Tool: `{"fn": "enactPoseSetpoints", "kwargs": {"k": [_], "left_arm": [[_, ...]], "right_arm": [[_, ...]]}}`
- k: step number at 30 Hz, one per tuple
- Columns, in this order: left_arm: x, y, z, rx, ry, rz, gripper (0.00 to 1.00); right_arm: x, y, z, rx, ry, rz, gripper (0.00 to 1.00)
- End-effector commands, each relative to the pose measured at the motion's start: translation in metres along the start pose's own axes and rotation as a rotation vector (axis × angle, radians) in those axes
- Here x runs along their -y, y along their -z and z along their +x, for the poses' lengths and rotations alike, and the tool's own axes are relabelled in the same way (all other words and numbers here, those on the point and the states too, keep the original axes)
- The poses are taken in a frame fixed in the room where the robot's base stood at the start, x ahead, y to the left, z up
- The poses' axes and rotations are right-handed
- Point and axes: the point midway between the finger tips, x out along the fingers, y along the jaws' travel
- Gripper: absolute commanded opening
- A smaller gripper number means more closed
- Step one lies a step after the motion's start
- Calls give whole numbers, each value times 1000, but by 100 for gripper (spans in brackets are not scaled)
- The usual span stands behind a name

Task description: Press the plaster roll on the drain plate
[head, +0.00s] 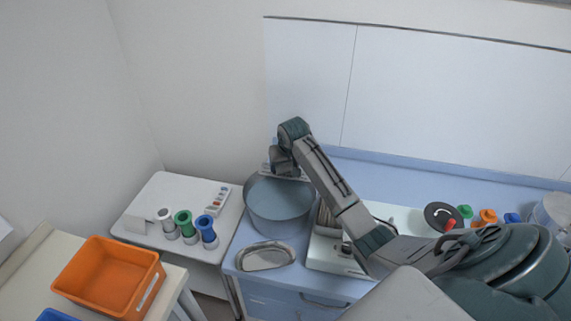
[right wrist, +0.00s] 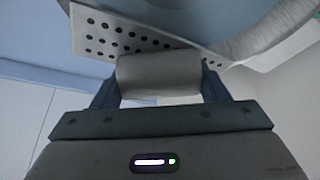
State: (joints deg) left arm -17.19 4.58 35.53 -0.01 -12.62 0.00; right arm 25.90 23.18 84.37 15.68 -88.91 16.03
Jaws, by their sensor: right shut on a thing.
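In the right wrist view a pale grey plaster roll (right wrist: 158,76) lies between the two fingers of my right gripper (right wrist: 160,90), which is shut on it. A white drain plate (right wrist: 125,40) with rows of dark holes is right behind the roll. The roll overlaps the plate's edge in the picture; I cannot tell whether they touch. In the head view my right gripper (head: 284,163) is over the far rim of a grey-blue bucket (head: 281,208), and its fingers and the roll are hidden. My left gripper is not in view.
A metal kidney dish (head: 265,257) lies in front of the bucket. A white table (head: 150,195) at left bears white, green and blue rolls. An orange bin (head: 105,275) stands at front left. Several coloured items and a black disc (head: 441,215) are at right, behind my arm.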

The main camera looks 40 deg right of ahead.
Motion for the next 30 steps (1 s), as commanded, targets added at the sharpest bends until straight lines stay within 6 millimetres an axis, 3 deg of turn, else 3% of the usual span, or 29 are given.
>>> {"fn": "enactPoseSetpoints", "kwargs": {"k": [11, 30], "left_arm": [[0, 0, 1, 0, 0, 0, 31], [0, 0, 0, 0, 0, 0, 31]], "right_arm": [[0, -4, 3, 12, 0, 0, 43], [0, 18, -45, 3, 1, 0, 43]]}}
